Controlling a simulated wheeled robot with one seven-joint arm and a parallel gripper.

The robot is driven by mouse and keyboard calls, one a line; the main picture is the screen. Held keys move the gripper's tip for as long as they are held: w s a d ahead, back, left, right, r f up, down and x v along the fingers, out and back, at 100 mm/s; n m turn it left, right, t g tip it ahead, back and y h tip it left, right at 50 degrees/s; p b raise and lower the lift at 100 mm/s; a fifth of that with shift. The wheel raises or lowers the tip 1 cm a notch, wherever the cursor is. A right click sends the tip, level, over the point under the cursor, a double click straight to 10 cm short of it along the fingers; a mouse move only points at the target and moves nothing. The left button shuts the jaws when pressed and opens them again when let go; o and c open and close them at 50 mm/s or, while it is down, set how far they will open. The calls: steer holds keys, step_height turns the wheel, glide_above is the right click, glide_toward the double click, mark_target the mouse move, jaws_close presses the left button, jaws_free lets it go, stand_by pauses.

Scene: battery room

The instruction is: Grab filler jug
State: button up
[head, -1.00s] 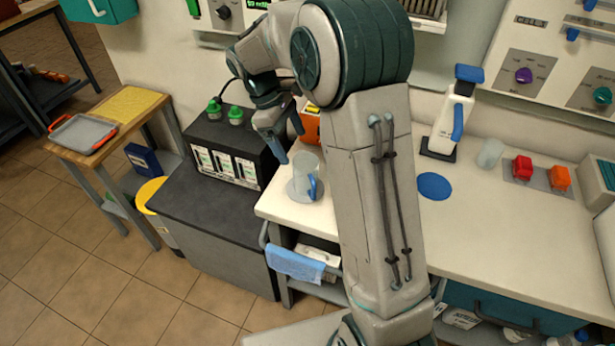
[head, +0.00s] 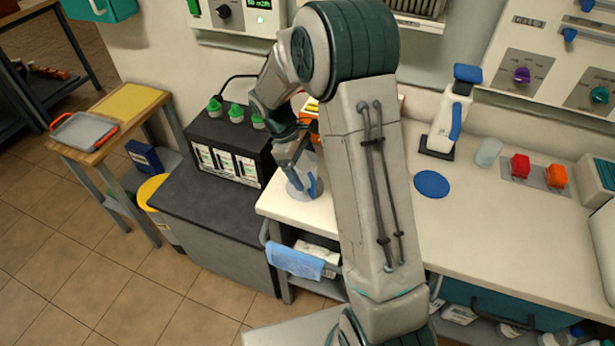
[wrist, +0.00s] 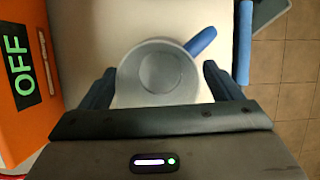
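The filler jug is a clear, greyish jug (head: 298,188) with a blue handle, standing upright on the left end of the white counter. In the wrist view I look down into the jug (wrist: 160,75), which appears empty; its blue handle points up and right. My gripper (wrist: 160,82) is open, with one dark blue finger on each side of the jug's near half. I cannot tell whether the fingers touch it. In the head view my gripper (head: 295,160) is at the jug's top and partly hides it.
An orange box marked OFF (wrist: 22,75) stands close left of the jug. A black battery unit with green caps (head: 228,150) is beside the counter. A white bottle with a blue handle (head: 447,125), a blue disc (head: 431,184) and a small clear cup (head: 488,152) are farther right.

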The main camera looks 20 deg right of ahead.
steer(key=c, duration=1.1)
steer(key=shift+o, duration=0.2)
steer(key=shift+r, duration=0.2)
steer(key=shift+r, duration=0.7)
step_height(320, 180, up, 3)
steer(key=shift+s+d+f+b, duration=0.15)
steer(key=shift+f+b, duration=0.05)
steer(key=shift+b, duration=0.25)
steer(key=s+d+r+b, duration=0.1)
steer(key=s+d+r, duration=0.5)
steer(key=s, duration=0.3)
steer(key=shift+d+r+b, duration=0.2)
steer(key=shift+r+b, duration=0.1)
steer(key=shift+b, duration=0.05)
